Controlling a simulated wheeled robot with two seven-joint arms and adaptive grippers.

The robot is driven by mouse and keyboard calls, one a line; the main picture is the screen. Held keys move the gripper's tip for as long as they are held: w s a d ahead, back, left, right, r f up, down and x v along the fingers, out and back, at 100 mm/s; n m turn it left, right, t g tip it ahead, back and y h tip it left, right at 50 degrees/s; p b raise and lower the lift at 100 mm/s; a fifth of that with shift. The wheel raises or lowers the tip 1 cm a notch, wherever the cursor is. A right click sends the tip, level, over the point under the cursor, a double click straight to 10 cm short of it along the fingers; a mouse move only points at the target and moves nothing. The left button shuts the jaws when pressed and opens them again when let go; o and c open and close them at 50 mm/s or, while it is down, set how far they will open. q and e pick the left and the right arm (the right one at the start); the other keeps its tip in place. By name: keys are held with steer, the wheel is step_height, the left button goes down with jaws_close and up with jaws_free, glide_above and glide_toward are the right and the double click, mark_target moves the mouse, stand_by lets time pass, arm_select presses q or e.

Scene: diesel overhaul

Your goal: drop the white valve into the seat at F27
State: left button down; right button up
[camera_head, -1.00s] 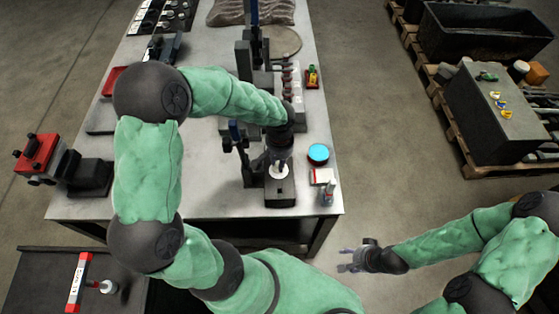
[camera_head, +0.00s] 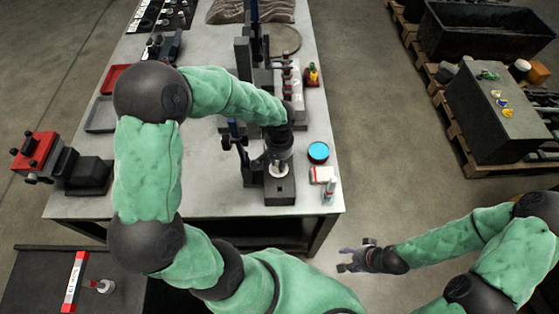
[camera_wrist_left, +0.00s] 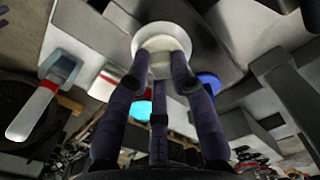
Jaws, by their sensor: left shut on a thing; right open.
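My left gripper (camera_head: 278,160) points down over a small dark block (camera_head: 284,191) at the front right of the workbench. It is shut on the white valve (camera_head: 279,170). In the left wrist view the valve's white round head (camera_wrist_left: 161,38) shows between the dark fingers (camera_wrist_left: 159,95). The valve is at or just above the block; I cannot tell whether it touches. The label F27 is not readable. My right gripper (camera_head: 350,262) is open and empty, off the bench at the lower right.
On the bench near the block are a blue-topped round tin (camera_head: 318,152), a red and white box (camera_head: 321,174) and a small white bottle (camera_head: 330,190). A stand with a blue part (camera_head: 236,137) is close left.

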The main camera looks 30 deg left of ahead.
arm_select(q)
steer(key=shift+f+b, duration=0.2)
steer(key=shift+b, duration=0.1)
stand_by(0.4)
steer(key=c, duration=0.6)
jaws_free()
steer(key=shift+r+p, duration=2.8)
steer(key=shift+r, duration=1.25)
